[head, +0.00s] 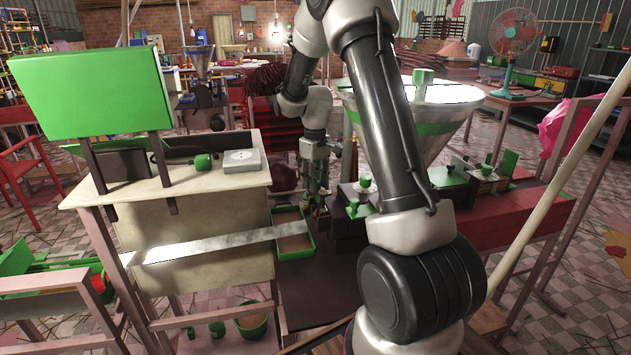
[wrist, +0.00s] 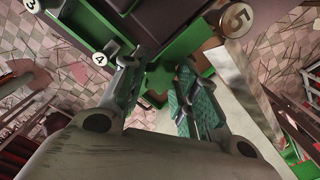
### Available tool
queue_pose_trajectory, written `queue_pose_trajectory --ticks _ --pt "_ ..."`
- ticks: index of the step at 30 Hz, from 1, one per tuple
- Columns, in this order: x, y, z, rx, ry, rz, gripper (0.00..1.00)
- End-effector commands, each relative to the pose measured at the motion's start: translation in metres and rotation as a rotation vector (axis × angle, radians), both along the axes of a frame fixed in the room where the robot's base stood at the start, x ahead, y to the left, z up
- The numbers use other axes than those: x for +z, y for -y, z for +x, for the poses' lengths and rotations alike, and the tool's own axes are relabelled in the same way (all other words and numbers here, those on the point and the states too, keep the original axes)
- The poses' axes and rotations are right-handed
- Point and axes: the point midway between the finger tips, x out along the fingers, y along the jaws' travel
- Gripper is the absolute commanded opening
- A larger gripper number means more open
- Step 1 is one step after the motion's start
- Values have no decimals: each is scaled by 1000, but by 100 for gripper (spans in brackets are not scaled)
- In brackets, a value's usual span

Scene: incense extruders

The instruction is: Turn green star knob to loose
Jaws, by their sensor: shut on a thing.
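The green star knob (wrist: 159,77) shows in the wrist view between the two fingers of my gripper (wrist: 158,88). The fingers stand on its left and right sides and are shut on it. In the head view my gripper (head: 318,192) points down beside the dark extruder body, under the arm. I cannot make out the star knob there, as the gripper and machine parts hide it. How far the knob is turned cannot be told.
A green tray (head: 293,243) and a pale metal strip (head: 215,243) lie left of the gripper. A large hopper (head: 405,125) stands to the right. A wooden table (head: 190,188) stands left.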

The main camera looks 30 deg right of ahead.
Motion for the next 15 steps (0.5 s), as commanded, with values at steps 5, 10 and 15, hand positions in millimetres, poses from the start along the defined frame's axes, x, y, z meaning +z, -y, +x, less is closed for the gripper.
queue_pose_trajectory --ticks 5,10,15 --pt "0 0 0 144 1 -1 6" --pt "0 0 0 257 1 -1 6" --pt "0 0 0 336 1 -1 6"
